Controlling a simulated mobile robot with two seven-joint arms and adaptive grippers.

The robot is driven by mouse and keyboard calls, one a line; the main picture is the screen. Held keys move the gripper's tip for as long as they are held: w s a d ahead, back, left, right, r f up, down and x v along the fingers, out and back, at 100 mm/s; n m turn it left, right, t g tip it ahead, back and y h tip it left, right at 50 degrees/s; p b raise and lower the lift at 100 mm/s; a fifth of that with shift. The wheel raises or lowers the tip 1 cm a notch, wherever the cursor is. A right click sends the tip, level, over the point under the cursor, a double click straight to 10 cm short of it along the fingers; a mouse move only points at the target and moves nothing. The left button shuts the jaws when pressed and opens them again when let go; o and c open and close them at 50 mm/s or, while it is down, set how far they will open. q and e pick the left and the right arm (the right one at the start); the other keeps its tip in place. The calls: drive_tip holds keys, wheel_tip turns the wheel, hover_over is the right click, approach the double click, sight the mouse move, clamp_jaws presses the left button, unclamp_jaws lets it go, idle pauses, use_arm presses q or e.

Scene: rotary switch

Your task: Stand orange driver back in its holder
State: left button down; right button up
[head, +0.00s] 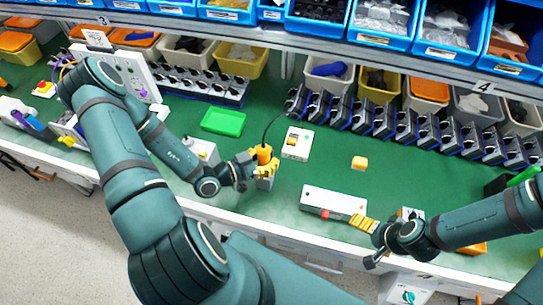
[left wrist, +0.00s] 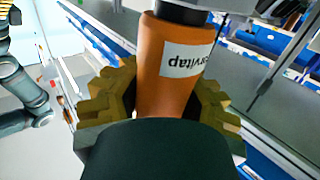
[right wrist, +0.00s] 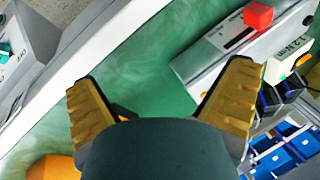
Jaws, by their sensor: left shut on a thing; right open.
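The orange driver (head: 264,156) is in my left gripper (head: 261,168), over the green bench near its front edge. A dark cord curves up from its top. In the left wrist view the driver (left wrist: 167,70) has a white label and a dark upper end, with the yellow fingers (left wrist: 165,100) pressed on both sides. Its lower end is hidden there by my gripper body. My right gripper (right wrist: 160,85) is open and empty, beside a long white-grey device (head: 333,202) with a red part (right wrist: 258,15). I cannot tell which object is the driver's holder.
A green tray (head: 223,121) lies behind to the left, and a small yellow-orange block (head: 359,162) to the right. Rows of dark switches (head: 380,118) and blue bins (head: 450,33) line the back.

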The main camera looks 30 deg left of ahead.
use_arm(q)
drive_tip(key=shift+f, duration=0.4)
use_arm(e)
drive_tip(key=shift+r, duration=0.3)
idle(0.3)
use_arm(q)
drive_tip(key=c, duration=1.6)
unclamp_jaws()
drive_tip(key=shift+c, duration=0.6)
drive_tip(key=o, duration=1)
drive_tip(key=v, duration=1.2)
drive_tip(key=shift+f, duration=0.15)
drive_tip(key=shift+s, duration=0.1)
use_arm(e)
drive_tip(key=shift+s, duration=0.1)
